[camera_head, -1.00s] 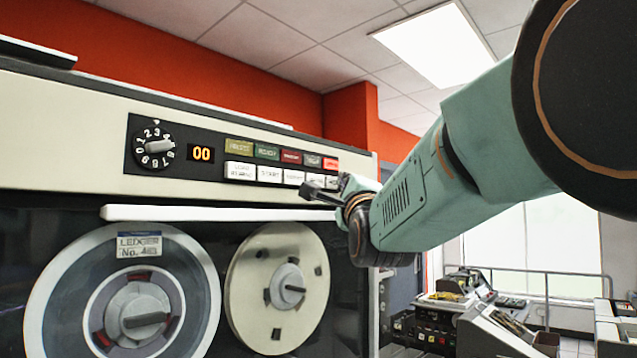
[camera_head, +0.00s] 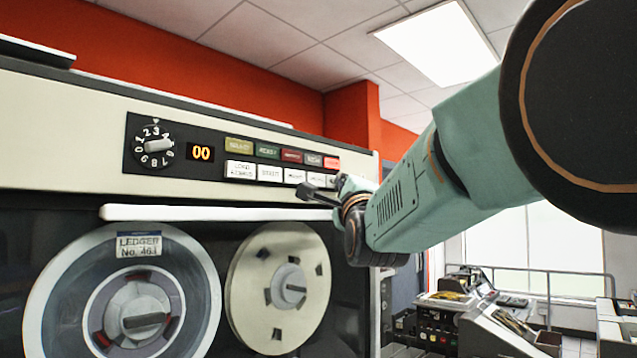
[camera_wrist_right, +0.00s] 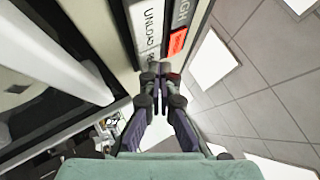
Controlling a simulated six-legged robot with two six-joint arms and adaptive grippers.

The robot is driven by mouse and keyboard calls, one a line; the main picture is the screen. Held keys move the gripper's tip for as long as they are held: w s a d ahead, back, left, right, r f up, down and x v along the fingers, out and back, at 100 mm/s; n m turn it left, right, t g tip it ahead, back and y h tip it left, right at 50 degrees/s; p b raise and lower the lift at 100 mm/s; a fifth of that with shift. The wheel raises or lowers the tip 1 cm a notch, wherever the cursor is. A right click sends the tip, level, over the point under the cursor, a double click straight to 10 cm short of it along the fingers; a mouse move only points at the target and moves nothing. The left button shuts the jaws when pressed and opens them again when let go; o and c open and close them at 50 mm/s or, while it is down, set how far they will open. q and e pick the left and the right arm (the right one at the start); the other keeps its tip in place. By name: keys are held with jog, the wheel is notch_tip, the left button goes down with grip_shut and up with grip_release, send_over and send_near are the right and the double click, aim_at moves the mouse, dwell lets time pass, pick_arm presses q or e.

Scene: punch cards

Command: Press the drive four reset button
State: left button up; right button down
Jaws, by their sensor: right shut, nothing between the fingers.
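The tape drive's control panel (camera_head: 215,152) carries a row of white push buttons under a row of coloured lamps. The labels I can read include a load rewind button (camera_head: 240,169) and, in the right wrist view, an unload button (camera_wrist_right: 150,30). Past the unload button is one more white button (camera_wrist_right: 151,60), mostly hidden behind my fingertips, its label not readable. My right gripper (camera_head: 311,191) is shut and empty, its fingertips at the right end of the button row; it also shows in the right wrist view (camera_wrist_right: 160,69). Whether they touch a button I cannot tell. My left gripper is out of view.
A numbered dial (camera_head: 155,146) and an orange display reading 00 (camera_head: 201,152) sit left of the buttons. A white ledge (camera_head: 190,213) runs below the panel, above two tape reels. Other machines (camera_head: 505,325) stand at lower right.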

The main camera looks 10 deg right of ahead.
jog(key=shift+w+a, duration=0.15)
jog(key=shift+a, duration=0.05)
dwell(0.4)
jog(key=shift+d, duration=0.1)
jog(key=shift+s+d+b, duration=0.65)
jog(key=shift+b, duration=0.2)
jog(key=shift+s, duration=0.1)
